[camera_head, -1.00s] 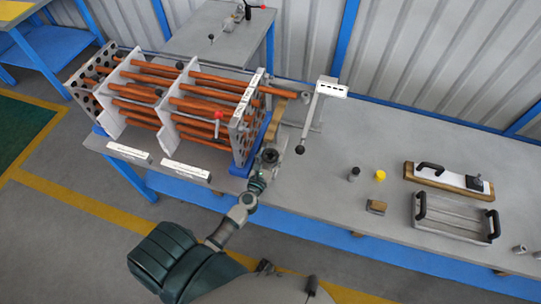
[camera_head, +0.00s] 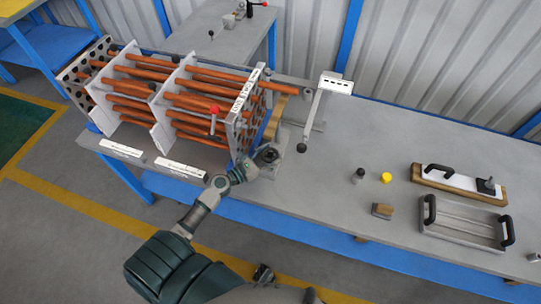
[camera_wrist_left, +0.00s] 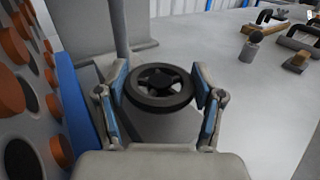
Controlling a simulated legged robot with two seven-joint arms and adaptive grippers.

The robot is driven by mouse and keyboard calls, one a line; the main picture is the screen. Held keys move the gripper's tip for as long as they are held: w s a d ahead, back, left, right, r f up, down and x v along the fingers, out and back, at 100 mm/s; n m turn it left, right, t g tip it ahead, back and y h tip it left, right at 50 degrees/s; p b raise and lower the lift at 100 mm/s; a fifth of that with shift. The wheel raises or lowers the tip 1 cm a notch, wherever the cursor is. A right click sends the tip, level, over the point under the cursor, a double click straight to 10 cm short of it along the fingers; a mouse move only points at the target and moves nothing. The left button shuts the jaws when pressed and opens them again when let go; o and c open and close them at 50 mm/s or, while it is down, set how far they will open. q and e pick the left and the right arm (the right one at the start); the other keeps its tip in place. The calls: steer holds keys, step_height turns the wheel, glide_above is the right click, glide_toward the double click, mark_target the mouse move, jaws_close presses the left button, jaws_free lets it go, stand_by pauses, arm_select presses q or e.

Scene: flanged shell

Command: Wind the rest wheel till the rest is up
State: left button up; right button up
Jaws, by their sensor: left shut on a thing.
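The rest wheel (camera_wrist_left: 158,88) is a small black spoked handwheel. It sits between the two blue-padded fingers of my left gripper (camera_wrist_left: 161,80), which is shut on its rim from both sides. In the head view the wheel (camera_head: 270,155) is partly covered by my left gripper (camera_head: 263,161), just right of the end plate of the flanged shell. A curved wooden piece (camera_head: 275,118), which looks like the rest, stands beside that plate behind the wheel; its height against the tubes cannot be told.
The tube bundle with orange tubes (camera_head: 180,98) lies close on the left. A post with a white plate (camera_head: 335,83) and a ball-ended lever (camera_head: 302,148) stand right of the wheel. Farther right are a yellow cap (camera_head: 386,178) and a handled tray (camera_head: 462,222).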

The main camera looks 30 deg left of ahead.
mark_target(270, 153)
arm_select(q)
steer(key=shift+r, duration=0.1)
steer(key=o, duration=1.1)
steer(key=shift+w, duration=0.1)
steer(key=shift+o, duration=0.2)
steer(key=shift+a+r, duration=0.1)
steer(key=shift+r, duration=4.7)
